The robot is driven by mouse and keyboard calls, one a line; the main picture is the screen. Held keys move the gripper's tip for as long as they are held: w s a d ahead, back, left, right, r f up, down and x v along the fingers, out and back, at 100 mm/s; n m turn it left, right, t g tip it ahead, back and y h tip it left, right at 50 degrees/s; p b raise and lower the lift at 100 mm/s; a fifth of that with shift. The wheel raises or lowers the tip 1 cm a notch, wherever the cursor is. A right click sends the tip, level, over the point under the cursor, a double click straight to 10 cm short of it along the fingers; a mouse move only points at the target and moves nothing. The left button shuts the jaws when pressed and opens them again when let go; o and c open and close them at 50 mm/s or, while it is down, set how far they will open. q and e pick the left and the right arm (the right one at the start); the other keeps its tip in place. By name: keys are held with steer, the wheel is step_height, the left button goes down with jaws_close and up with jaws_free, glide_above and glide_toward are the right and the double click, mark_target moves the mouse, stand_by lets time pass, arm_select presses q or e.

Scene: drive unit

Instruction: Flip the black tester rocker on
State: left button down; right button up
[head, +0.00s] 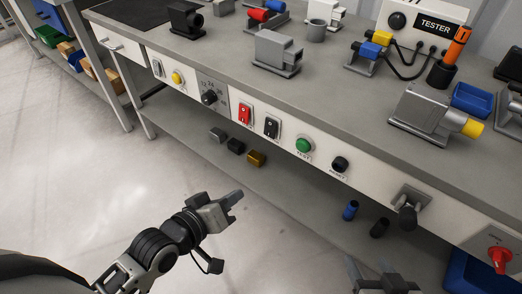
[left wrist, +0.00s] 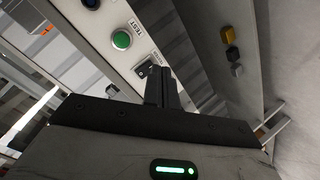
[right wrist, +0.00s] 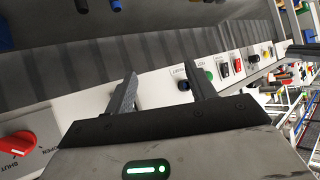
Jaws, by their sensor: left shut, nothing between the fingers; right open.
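My left gripper (head: 235,198) is shut and empty, below and in front of the panel, apart from the rocker in the head view. In the left wrist view the black rocker (left wrist: 146,67) shows just left of the fingertips (left wrist: 163,72), partly hidden by them. My right gripper (head: 383,278) is open and empty at the lower right; the rocker also shows small in the right wrist view (right wrist: 224,70).
The panel also carries a rotary knob (head: 209,97), a yellow button (head: 177,78), a black RESET button (head: 340,164), a lever (head: 407,215) and a red knob (head: 499,258). The tester box (head: 428,20) stands on the bench. Small blocks lie on the lower shelf. The floor at left is clear.

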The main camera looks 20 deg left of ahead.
mark_target(269, 135)
arm_select(q)
steer(key=w+a+n+t+h+b, duration=0.1)
steer(key=w+a+n+b, duration=0.3)
steer(key=n, duration=0.5)
steer(key=shift+w+r+t, duration=0.4)
steer(key=shift+w+t, duration=0.4)
steer(key=shift+w, duration=0.15)
arm_select(e)
steer(key=f, duration=0.1)
steer(key=a+f, duration=0.1)
steer(key=shift+w+f+y, duration=0.15)
steer(key=shift+f+y, duration=0.15)
steer(key=shift+f, duration=0.05)
arm_select(q)
steer(key=b+x, duration=0.2)
steer(key=x, duration=1)
steer(key=shift+w+d+f+b, duration=0.1)
steer(key=shift+w+b, duration=0.25)
steer(key=shift+b, duration=0.05)
steer(key=shift+w+d, duration=0.2)
steer(key=shift+w, duration=0.4)
arm_select(e)
steer(key=shift+g, duration=0.3)
steer(key=f, duration=0.3)
steer(key=a+f, duration=0.1)
steer(key=f, duration=0.1)
steer(key=shift+w, duration=0.35)
